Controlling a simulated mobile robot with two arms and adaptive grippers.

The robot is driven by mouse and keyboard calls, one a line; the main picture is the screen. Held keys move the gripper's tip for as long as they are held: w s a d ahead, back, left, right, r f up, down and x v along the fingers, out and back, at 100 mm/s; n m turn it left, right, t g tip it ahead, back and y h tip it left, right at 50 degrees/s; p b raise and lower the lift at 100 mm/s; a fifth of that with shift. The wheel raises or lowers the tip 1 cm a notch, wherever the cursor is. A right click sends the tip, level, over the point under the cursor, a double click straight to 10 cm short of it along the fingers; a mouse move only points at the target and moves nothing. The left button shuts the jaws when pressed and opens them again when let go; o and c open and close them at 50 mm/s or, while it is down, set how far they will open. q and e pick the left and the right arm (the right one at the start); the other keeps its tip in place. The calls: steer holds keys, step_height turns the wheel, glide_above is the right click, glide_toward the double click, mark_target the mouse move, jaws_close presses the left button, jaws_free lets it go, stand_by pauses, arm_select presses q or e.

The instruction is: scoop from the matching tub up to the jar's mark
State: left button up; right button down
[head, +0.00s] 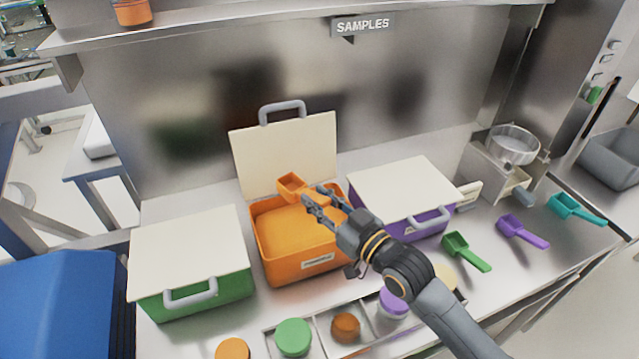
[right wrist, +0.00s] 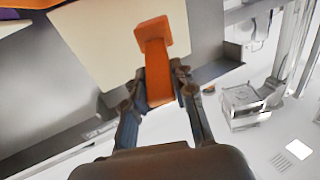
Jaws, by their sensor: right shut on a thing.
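The orange tub (head: 290,270) stands open in the head view, its cream lid (head: 283,155) upright behind it, with orange contents inside. My right gripper (head: 322,196) is shut on the handle of an orange scoop (head: 291,184), over the tub's back part. The scoop also shows in the right wrist view (right wrist: 155,45). Whether the scoop holds anything is unclear. An open-looking jar with orange-brown inside (head: 346,327) stands in the front tray; no mark on it can be made out. An orange lid (head: 232,349) lies left of the tray. My left gripper is not in view.
A closed green tub (head: 200,300) stands left and a closed purple tub (head: 425,222) right. Green (head: 465,251), purple (head: 522,231) and teal (head: 575,209) scoops lie on the right. A green-lidded jar (head: 294,337) and purple-lidded jar (head: 394,301) flank the open one. A metal bowl (head: 514,146) stands back right.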

steer(key=shift+w+r, duration=0.15)
steer(key=shift+w, duration=0.4)
steer(key=shift+w+r, duration=0.15)
steer(key=shift+w, duration=0.35)
steer(key=shift+w+a+r+g+p, duration=0.15)
steer(key=shift+g+p, duration=0.15)
steer(key=shift+p, duration=0.2)
steer(key=shift+r+p, duration=0.15)
steer(key=shift+p, duration=1)
steer(key=g+p, duration=0.1)
steer(key=p, duration=0.1)
steer(key=h+p, duration=0.1)
steer(key=p, duration=0.1)
steer(key=g+h+p, duration=0.1)
steer(key=p, duration=0.1)
steer(key=shift+w+a+g, duration=0.25)
steer(key=shift+w+g, duration=0.05)
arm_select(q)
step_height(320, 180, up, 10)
arm_select(e)
steer(key=shift+f, duration=0.25)
arm_select(q)
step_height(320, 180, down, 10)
steer(key=b, duration=0.9)
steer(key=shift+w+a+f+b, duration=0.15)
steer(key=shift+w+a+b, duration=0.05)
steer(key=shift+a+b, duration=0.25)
arm_select(e)
step_height(320, 180, down, 12)
steer(key=shift+r, duration=0.15)
